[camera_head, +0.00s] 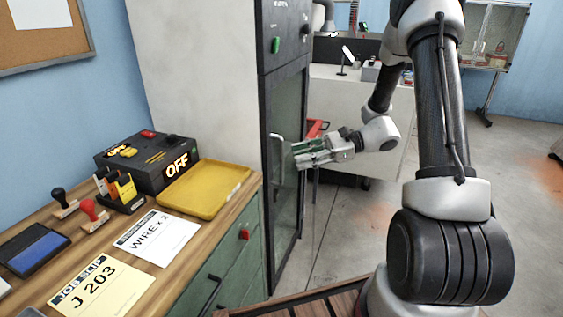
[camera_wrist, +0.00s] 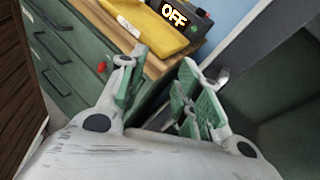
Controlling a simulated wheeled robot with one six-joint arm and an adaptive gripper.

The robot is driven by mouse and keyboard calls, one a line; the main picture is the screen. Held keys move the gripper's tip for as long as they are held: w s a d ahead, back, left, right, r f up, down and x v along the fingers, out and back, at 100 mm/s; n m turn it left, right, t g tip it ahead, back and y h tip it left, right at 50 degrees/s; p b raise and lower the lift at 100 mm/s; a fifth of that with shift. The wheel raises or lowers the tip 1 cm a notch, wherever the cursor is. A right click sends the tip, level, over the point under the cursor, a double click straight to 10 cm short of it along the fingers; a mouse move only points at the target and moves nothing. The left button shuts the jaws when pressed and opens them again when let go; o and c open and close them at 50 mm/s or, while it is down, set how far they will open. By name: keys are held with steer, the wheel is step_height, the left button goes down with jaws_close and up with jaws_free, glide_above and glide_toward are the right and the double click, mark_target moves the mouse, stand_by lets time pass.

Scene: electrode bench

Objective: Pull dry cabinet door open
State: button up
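The dry cabinet (camera_head: 203,70) stands tall at the centre of the head view. Its dark-framed glass door (camera_head: 287,215) faces right and looks shut.
A wooden-topped green bench (camera_head: 217,236) stands left of the door, with a yellow tray (camera_head: 205,188), a black control box (camera_head: 150,160) lit OFF, stamps and paper slips. A red drawer knob (camera_head: 244,234) sticks out nearby. Open floor (camera_head: 350,230) lies right of the door.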

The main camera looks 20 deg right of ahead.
steer(key=w+d+f+m+t+y, duration=0.1)
steer(key=w+d+f+m+t, duration=0.2)
steer(key=w+f+m+t, duration=0.3)
glide_above(281, 181)
steer(key=shift+w+d+f+g, duration=0.2)
steer(key=shift+w+f+g, duration=0.1)
steer(key=shift+f+g, duration=0.15)
jaws_close()
